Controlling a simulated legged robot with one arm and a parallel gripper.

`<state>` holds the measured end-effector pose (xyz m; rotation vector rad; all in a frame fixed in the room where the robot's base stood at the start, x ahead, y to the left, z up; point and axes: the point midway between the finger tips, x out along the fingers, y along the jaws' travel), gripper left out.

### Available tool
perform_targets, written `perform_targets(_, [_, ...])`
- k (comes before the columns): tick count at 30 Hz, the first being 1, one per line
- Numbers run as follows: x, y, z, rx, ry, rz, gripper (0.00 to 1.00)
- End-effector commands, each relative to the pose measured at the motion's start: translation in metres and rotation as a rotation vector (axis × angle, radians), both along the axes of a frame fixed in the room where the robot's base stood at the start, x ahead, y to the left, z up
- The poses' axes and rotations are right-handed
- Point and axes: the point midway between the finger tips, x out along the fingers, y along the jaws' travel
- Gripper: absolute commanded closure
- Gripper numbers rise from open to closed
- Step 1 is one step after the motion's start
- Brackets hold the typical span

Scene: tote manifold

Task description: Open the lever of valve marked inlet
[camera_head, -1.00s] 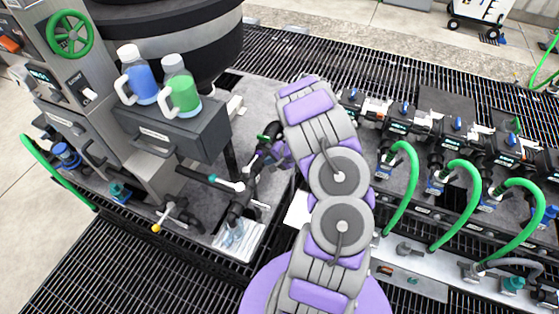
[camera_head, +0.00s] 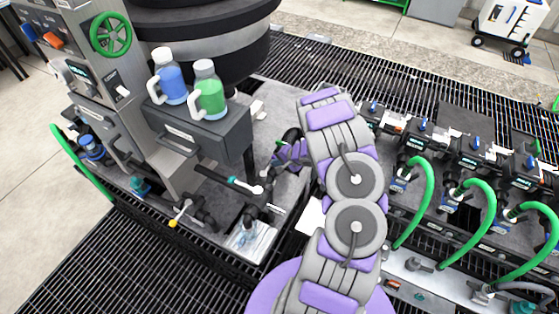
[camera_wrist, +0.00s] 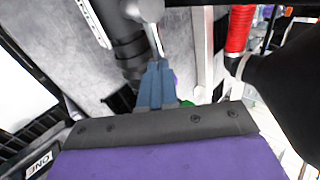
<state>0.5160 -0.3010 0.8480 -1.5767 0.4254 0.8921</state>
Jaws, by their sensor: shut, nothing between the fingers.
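My gripper (camera_wrist: 157,85) shows in the wrist view as two blue-grey fingers closed together with nothing between them. A grey metal lever or handle (camera_wrist: 147,10) on a black pipe (camera_wrist: 125,45) lies just ahead of the fingertips; I cannot tell whether they touch. In the head view my gripper is small and partly hidden by my arm, beside the black pipework with a light fitting (camera_head: 257,188) and a teal-banded pipe (camera_head: 231,180). No inlet marking is readable, so I cannot tell which valve carries it.
A grey cabinet with a green handwheel (camera_head: 111,34) stands left, its shelf (camera_head: 200,135) holding blue (camera_head: 172,80) and green (camera_head: 209,95) bottles. A yellow-tipped lever (camera_head: 174,222) sits below. Blue-handled valves with green hoses (camera_head: 428,195) line the right. A red part (camera_wrist: 239,28) shows in the wrist view.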

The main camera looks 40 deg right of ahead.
Motion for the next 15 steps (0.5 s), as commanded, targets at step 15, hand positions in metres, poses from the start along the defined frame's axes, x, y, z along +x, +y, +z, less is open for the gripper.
perform_targets(15, [0.0097,0.0035,0.0043,0.002,-0.002,0.036,1.0])
